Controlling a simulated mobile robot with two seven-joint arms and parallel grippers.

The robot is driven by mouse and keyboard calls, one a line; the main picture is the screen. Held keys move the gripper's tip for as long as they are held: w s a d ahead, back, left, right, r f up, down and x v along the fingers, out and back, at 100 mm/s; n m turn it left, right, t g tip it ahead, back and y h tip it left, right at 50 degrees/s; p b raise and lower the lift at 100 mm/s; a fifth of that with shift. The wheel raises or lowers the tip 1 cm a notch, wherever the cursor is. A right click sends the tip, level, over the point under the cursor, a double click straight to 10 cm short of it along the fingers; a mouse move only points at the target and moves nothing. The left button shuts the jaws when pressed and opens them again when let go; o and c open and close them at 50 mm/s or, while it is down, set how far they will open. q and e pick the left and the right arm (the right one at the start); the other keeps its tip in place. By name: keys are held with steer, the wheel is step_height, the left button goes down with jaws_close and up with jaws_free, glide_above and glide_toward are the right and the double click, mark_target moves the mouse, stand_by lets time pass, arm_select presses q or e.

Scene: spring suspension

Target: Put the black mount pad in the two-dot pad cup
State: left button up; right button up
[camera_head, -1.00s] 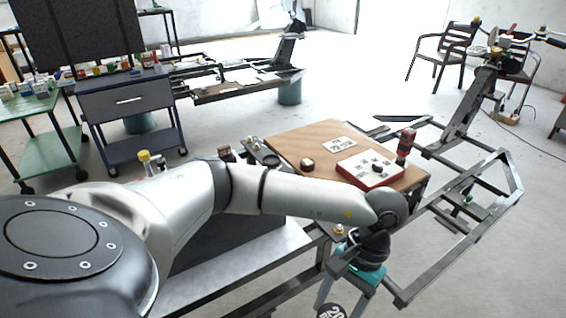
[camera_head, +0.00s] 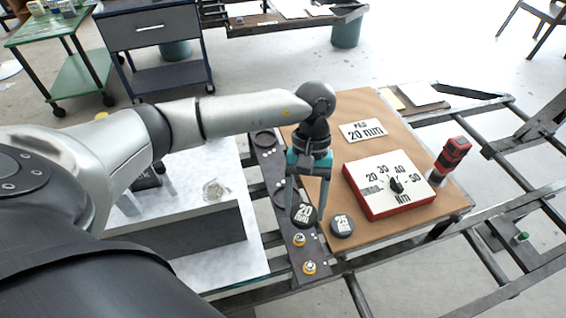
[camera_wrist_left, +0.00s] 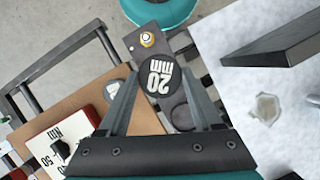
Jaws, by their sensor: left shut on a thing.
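My left gripper (camera_head: 308,190) is shut on the round black mount pad (camera_head: 304,215), marked "20 mm" in white. The left wrist view shows the pad (camera_wrist_left: 158,78) between the two fingertips. The pad is over the dark strip (camera_head: 268,168) along the table's left edge; whether it touches the strip I cannot tell. The strip has a round cup (camera_head: 264,138) at its far end and another cup (camera_head: 282,197) beside the gripper, partly hidden by a finger. Small white dots show by the cups, too small to count surely. My right gripper is in neither view.
A second dark round pad (camera_head: 341,226) lies on the brown board (camera_head: 300,262). A red-sided dial box (camera_head: 388,205), a "20 mm" card (camera_head: 362,131) and a red-black block (camera_head: 452,158) are also there. Two brass-coloured fittings (camera_head: 299,239) stand at the strip's near end.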

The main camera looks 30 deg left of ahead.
arm_select(q)
steer(key=w+a+n+t+h, duration=0.1)
steer(key=w+a+n, duration=0.1)
steer(key=w+n, duration=0.15)
steer(key=n+t+h+b, duration=0.1)
steer(key=n+t+h, duration=0.15)
steer(key=n, duration=0.65)
glide_above(283, 190)
steer(key=s+d, duration=0.1)
steer(key=s, duration=0.1)
steer(key=shift+f, duration=1.15)
steer(key=shift+t+y, duration=0.25)
steer(key=shift+y, duration=0.2)
steer(key=f+b, duration=0.1)
steer(key=f, duration=0.1)
steer(key=f+b, duration=0.2)
steer(key=shift+w+d+f, duration=0.1)
steer(key=shift+w+f, duration=0.1)
steer(key=shift+f, duration=0.15)
steer(key=shift+f+b, duration=0.55)
steer(key=shift+f, duration=0.05)
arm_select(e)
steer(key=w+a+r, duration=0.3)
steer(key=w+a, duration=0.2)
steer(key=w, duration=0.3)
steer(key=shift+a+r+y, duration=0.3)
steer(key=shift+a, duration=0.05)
